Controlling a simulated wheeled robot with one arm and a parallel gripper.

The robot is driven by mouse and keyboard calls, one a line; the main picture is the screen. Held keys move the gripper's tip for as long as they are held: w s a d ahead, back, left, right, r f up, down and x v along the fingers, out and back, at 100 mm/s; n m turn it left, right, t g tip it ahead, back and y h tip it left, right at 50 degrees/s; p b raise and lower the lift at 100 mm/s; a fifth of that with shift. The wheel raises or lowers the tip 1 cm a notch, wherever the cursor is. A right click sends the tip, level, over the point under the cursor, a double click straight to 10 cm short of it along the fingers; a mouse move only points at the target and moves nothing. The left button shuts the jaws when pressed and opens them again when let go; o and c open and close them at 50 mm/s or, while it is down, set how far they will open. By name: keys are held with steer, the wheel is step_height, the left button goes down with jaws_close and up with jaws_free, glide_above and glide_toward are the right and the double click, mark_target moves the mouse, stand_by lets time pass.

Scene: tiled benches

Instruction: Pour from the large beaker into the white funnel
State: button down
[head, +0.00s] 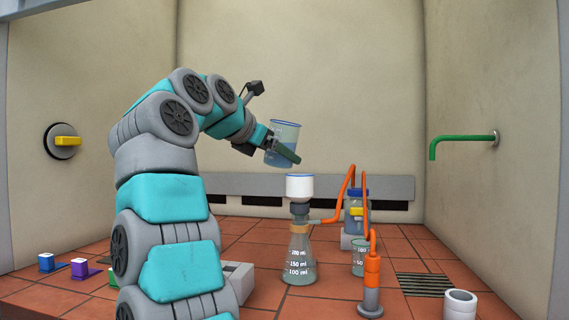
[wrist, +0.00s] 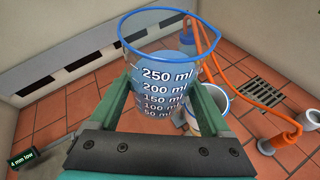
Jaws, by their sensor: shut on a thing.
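The large beaker (head: 285,132) is clear with a blue rim and pale blue contents. My gripper (head: 283,151) is shut on it, with a green finger on each side in the wrist view. There the beaker (wrist: 165,72) shows volume marks up to 250 ml. It is held in the air, tilted slightly, above and a little left of the white funnel (head: 299,187). The funnel sits on a conical flask (head: 299,250) on the tiled bench. In the wrist view the funnel (wrist: 219,103) is partly hidden by the right finger. No stream of liquid shows.
An orange tube (head: 346,187) runs from the flask's side to a blue-capped bottle (head: 353,215). A small beaker (head: 358,256) and an orange-topped post (head: 371,285) stand at the right. A white cylinder (head: 460,305) and a drain grate (head: 424,284) lie farther right.

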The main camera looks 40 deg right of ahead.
steer(key=shift+w+a+r+m+t, duration=0.1)
steer(key=shift+w+r+m+t, duration=0.05)
steer(key=shift+w+m+t, duration=0.4)
steer(key=shift+w+r+m+t, duration=0.2)
steer(key=shift+m+t, duration=0.15)
steer(key=shift+m, duration=0.4)
stand_by(3.7)
steer(key=shift+w+a+m+t, duration=0.1)
steer(key=shift+w+m+t, duration=0.15)
steer(key=shift+m+t, duration=0.55)
stand_by(2.2)
